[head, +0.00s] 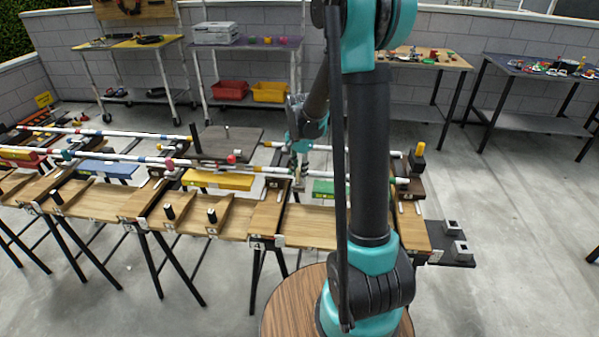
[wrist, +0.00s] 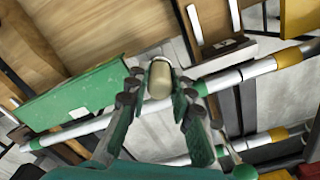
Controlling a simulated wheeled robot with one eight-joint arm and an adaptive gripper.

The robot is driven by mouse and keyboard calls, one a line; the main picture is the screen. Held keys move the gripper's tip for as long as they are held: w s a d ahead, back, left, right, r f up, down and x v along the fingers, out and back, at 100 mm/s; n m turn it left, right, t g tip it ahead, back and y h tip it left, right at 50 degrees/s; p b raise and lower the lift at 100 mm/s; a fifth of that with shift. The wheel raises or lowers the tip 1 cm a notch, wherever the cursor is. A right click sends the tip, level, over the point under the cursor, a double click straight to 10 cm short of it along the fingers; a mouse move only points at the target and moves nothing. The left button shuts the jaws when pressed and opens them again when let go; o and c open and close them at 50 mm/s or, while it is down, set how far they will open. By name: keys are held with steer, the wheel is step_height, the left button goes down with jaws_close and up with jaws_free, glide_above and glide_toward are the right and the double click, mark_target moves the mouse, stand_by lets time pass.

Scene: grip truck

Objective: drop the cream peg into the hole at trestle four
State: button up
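My gripper (wrist: 160,84) has its green and dark fingers closed around the cream peg (wrist: 160,77), whose rounded end faces the wrist camera. In the head view my gripper (head: 299,168) points down above the back of the trestle row, by the striped rail and left of my arm column. Trestle four (head: 257,242) carries a tag with a 4 at its front edge. The hole at trestle four cannot be made out in either view.
A green block (wrist: 75,95) lies beside the white striped rail (wrist: 232,78), close to my gripper; the green block (head: 323,187) also shows in the head view. A yellow block (head: 217,180) and upright black pegs (head: 212,215) stand farther left.

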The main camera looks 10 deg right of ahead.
steer(key=o, duration=0.4)
steer(key=shift+o, duration=0.2)
steer(key=shift+r, duration=0.15)
step_height(320, 180, up, 12)
stand_by(0.4)
steer(key=s+d+f+n+t, duration=0.2)
steer(key=s+f+n, duration=0.3)
steer(key=s, duration=0.6)
steer(key=s+d+f+n+t, duration=0.2)
steer(key=s+f+n, duration=0.3)
steer(key=s, duration=0.6)
steer(key=shift+f+n, duration=0.35)
steer(key=shift+n, duration=0.05)
